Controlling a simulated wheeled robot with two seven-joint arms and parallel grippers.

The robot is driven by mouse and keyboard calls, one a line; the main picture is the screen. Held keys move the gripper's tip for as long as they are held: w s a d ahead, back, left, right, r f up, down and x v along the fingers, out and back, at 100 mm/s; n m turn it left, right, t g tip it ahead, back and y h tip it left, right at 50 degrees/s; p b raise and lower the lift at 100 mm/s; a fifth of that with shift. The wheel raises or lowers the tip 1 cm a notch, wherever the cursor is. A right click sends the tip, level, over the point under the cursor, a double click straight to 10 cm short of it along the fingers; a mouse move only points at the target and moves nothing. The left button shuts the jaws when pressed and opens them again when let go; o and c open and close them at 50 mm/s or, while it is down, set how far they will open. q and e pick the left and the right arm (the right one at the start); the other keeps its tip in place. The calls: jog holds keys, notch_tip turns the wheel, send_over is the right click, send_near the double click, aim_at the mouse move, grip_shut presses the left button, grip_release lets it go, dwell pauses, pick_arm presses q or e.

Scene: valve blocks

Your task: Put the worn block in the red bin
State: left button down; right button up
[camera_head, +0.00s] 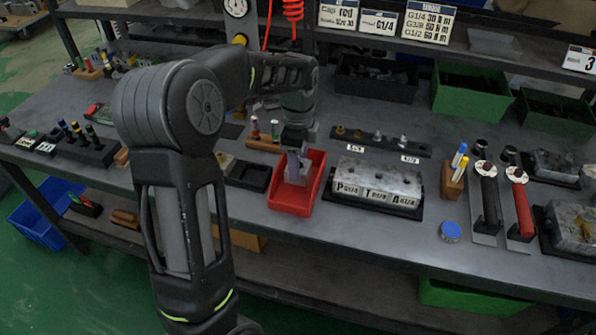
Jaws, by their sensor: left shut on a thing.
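The red bin (291,203) stands on the grey workbench near its front edge, left of the large metal valve block. My left arm comes in from the left and reaches over the bench. My left gripper (295,156) points down over the back part of the red bin. It is shut on a small pale grey-violet block (297,170), which I take as the worn block. The block is at or just inside the bin opening; I cannot tell if it touches the bottom. Its wear is too small to make out. My right gripper is not in view.
A metal valve block (376,181) with labels sits on a black tray right of the bin. A black tray (248,175) is left of it. Behind are a fitting rack (380,141) and green bins (472,92). Red-handled (520,205) and black-handled tools lie at right.

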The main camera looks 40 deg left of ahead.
pick_arm(q)
notch_tip(320, 180, down, 4)
jog(key=shift+r, duration=0.25)
jog(key=shift+f, duration=0.2)
jog(key=c, duration=0.6)
grip_release()
